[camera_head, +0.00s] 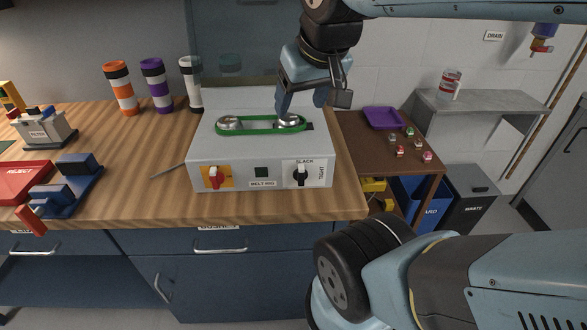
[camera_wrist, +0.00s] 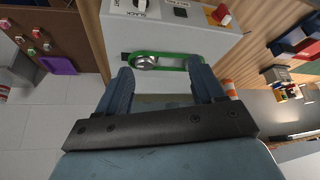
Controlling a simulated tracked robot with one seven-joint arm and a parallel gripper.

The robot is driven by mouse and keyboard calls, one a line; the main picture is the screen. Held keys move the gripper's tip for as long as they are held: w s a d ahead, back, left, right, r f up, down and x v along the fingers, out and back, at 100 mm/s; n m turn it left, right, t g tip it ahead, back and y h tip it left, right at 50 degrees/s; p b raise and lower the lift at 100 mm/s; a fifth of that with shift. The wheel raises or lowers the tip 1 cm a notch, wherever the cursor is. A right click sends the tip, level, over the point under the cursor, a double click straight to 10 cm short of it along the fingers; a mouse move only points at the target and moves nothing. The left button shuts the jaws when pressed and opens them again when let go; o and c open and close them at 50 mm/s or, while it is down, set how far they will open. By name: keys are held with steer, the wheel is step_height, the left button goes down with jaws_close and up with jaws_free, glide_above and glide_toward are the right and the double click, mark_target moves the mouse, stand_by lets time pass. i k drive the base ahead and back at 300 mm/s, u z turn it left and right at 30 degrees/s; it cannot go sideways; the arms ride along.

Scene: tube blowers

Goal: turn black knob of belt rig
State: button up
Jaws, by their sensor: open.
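The belt rig (camera_head: 235,160) is a light grey box on the wooden bench. A green belt (camera_head: 258,131) runs around two metal pulleys on its top. The black knob (camera_head: 300,175) sits on a white plate on the front face, at the right, between the words SLACK and TIGHT. In the wrist view the black knob (camera_wrist: 140,3) is at the top edge, partly cut off. My gripper (camera_head: 302,104) is open and empty above the right pulley (camera_head: 289,121), behind and above the knob, apart from it. In the wrist view the belt shows between and beyond the fingers (camera_wrist: 160,72).
A red switch (camera_head: 215,177) on a yellow plate is at the left of the front face. A thin rod (camera_head: 168,172) lies left of the rig. Banded cylinders (camera_head: 121,88) stand behind. A brown side table (camera_head: 375,140) with a purple tray (camera_head: 384,118) is at right.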

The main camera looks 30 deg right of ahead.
mark_target(300, 174)
steer(key=k, duration=0.45)
steer(key=z, duration=1.35)
steer(key=k, duration=1.2)
steer(key=u, duration=1.15)
steer(key=i, duration=1)
